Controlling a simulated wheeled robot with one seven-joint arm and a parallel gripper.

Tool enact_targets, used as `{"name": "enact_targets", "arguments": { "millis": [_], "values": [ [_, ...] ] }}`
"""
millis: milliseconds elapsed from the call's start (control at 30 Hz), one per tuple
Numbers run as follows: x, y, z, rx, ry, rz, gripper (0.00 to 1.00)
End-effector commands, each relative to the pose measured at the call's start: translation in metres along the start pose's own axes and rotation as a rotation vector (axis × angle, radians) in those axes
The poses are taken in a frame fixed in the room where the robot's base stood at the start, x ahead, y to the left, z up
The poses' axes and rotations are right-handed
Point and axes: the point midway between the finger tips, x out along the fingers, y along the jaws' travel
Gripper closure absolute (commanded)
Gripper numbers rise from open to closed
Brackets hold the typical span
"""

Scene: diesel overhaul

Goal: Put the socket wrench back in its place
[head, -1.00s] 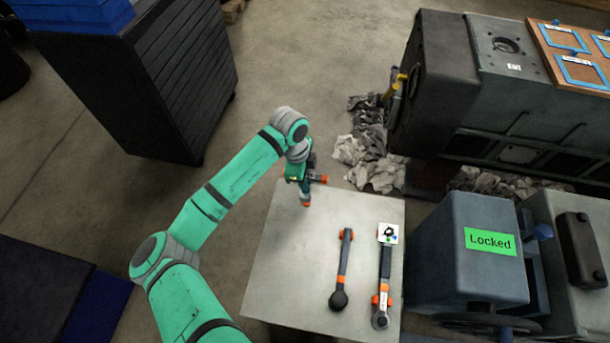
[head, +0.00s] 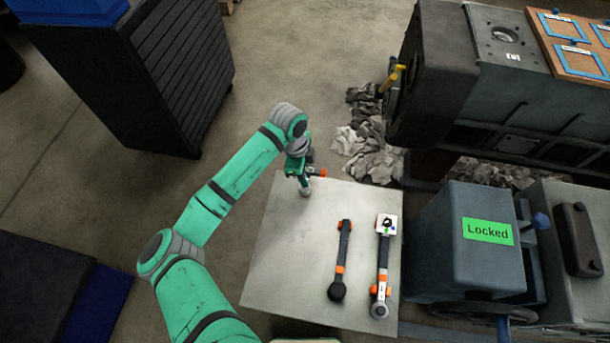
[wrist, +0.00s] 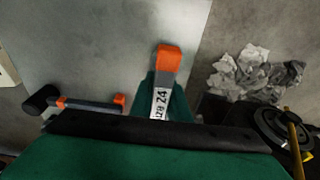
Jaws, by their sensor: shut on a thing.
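My gripper (head: 301,181) is over the far left part of the pale tabletop (head: 285,250). In the wrist view it is shut on a tool with an orange end and a white label reading 24, which I take to be the socket wrench (wrist: 161,101). Its orange end points away from my gripper; the rest is hidden behind my gripper. In the head view the wrench is small, and I cannot tell whether it touches the table. A white card with a small picture (head: 387,224) is at the table's right side.
A black-headed tool with a dark handle (head: 343,252) lies right of my gripper. A longer dark tool with orange bands (head: 383,265) lies beside it, below the card. A grey box marked Locked (head: 465,265) stands right of the table. Crumpled rags (head: 370,150) lie behind.

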Motion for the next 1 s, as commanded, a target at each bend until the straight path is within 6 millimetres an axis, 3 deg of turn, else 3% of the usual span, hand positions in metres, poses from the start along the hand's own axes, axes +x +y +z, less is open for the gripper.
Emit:
{"name": "enact_targets", "arguments": {
  "millis": [867,900,1000],
  "values": [
    [0.024,0.0,0.0,0.006,0.001,0.002,1.0],
    [0.024,0.0,0.0,0.006,0.0,0.001,0.82],
    [0.023,0.0,0.001,0.004,0.0,0.001,0.63]
  ]
}}
